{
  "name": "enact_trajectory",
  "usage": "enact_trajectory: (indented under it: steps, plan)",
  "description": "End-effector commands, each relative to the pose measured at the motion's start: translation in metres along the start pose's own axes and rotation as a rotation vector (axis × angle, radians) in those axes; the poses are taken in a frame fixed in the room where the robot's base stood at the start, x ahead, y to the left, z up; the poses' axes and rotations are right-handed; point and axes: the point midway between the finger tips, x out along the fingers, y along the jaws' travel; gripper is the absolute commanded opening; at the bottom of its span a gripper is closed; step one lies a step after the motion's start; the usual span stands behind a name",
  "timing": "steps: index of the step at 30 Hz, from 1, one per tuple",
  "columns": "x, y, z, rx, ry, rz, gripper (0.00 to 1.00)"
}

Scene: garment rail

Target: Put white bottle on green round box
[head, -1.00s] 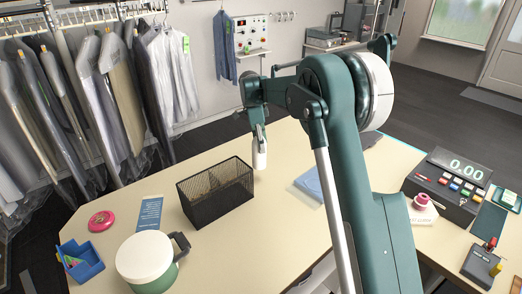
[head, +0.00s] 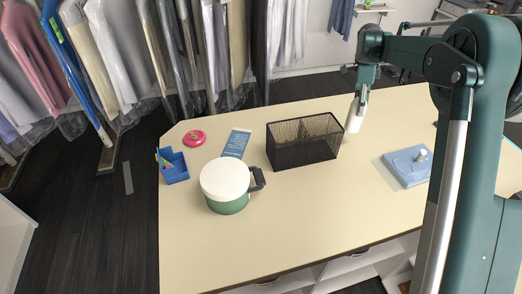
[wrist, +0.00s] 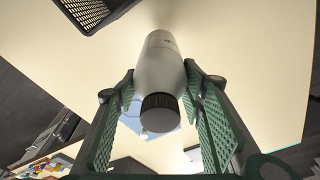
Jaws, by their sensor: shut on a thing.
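The white bottle (head: 353,119) is in my gripper (head: 362,97), just right of the black mesh basket in the head view. In the wrist view the bottle (wrist: 160,68) lies between the green ribbed finger pads of my gripper (wrist: 160,100), its dark ridged cap toward the camera. The gripper is shut on it. Whether its base touches the table is hard to tell. The green round box (head: 228,203) stands on the table left of the basket, well to the left of my gripper. Its broad white lid top is bare.
The mesh basket (head: 302,150) stands between bottle and round box. A dark handled object (head: 257,179) is at the box's right side. A blue pen tray (head: 175,171), pink disc (head: 194,138), blue leaflet (head: 236,143) and blue pad (head: 408,167) lie around. The front table is clear.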

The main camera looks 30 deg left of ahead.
Motion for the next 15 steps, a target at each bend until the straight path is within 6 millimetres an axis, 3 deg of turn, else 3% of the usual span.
enact_trajectory:
  steps: [8, 15]
  plan:
    - [-0.011, 0.006, 0.003, -0.061, 0.000, -0.009, 0.16]
    - [-0.036, 0.020, 0.009, -0.202, 0.000, -0.031, 0.16]
